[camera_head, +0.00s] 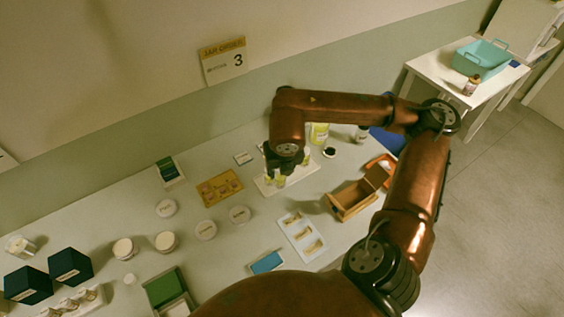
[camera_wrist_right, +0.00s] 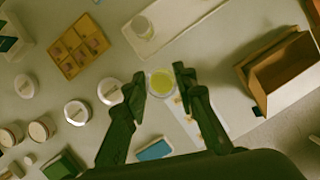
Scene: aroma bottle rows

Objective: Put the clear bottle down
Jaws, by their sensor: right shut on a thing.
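My right gripper (camera_head: 278,167) is shut on the clear bottle (camera_wrist_right: 162,84), which holds yellow-green liquid and shows between the fingertips in the right wrist view. In the head view the gripper is over the front part of a narrow white tray (camera_head: 303,176) and partly covers it. I cannot tell whether the held bottle touches anything. Another small bottle (camera_head: 306,155) stands at the tray's far end. The tray also shows above the fingers in the right wrist view (camera_wrist_right: 190,22). My left gripper is not in view.
A wooden box (camera_head: 352,203) and a white tray with slots (camera_head: 302,240) lie to the right and front. An orange tray (camera_head: 219,188) and several round white lids (camera_head: 205,229) lie left. A yellow-labelled bottle (camera_head: 320,133) and a jar (camera_head: 361,134) stand behind. A teal basket (camera_head: 481,61) sits on a side table.

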